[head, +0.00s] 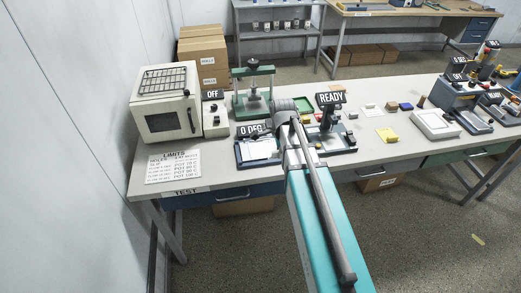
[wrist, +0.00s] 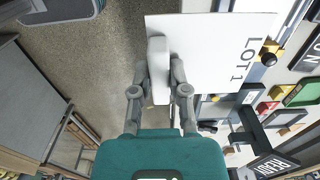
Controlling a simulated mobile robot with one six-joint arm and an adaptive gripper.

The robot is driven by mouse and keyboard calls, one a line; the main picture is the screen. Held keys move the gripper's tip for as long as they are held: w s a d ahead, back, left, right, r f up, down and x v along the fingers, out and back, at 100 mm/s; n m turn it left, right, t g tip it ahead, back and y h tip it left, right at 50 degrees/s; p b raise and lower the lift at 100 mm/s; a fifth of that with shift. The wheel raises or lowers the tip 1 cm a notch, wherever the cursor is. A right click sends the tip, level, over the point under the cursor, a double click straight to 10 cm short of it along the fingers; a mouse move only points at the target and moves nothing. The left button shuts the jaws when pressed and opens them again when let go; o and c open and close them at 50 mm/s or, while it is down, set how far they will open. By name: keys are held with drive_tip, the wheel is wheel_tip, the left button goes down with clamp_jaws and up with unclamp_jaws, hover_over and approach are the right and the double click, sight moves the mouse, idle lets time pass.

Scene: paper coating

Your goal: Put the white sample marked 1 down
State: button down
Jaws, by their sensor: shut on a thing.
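The white sample is a flat sheet marked "LOT 1" (wrist: 215,50) in the wrist view. My gripper (wrist: 160,70) is shut on one edge of it, and the sheet extends to the right from the fingers. In the head view, my arm reaches over the front of the table and hides the fingertips. A white sheet (head: 258,149) shows left of my wrist, at a dark device with a "0 DEG" sign (head: 255,130). I cannot tell whether it is the held sample or whether it touches the device.
On the table (head: 215,179) stand a white oven (head: 165,105), a green press (head: 253,90) and a device marked "READY" (head: 330,99) right of my wrist. A limits sheet (head: 173,167) lies at the front left. Small coloured blocks and a white-topped device (head: 436,124) are further right.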

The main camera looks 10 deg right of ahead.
drive_tip(key=shift+w, duration=0.1)
idle(0.3)
drive_tip(key=w+a+f+b, duration=0.2)
drive_tip(key=w+f+b, duration=0.3)
drive_tip(key=w, duration=0.4)
drive_tip(key=b, duration=0.4)
hover_over(263, 155)
drive_tip(key=s, duration=0.1)
wheel_tip(263, 155, down, 4)
drive_tip(key=shift+d+f, duration=0.1)
drive_tip(key=shift+d, duration=0.05)
drive_tip(key=shift+w+f+b, duration=0.4)
drive_tip(key=shift+f+b, duration=0.35)
drive_tip(key=shift+b, duration=0.05)
drive_tip(key=shift+f+b, duration=1.2)
drive_tip(key=c, duration=0.6)
unclamp_jaws()
drive_tip(key=shift+f, duration=0.1)
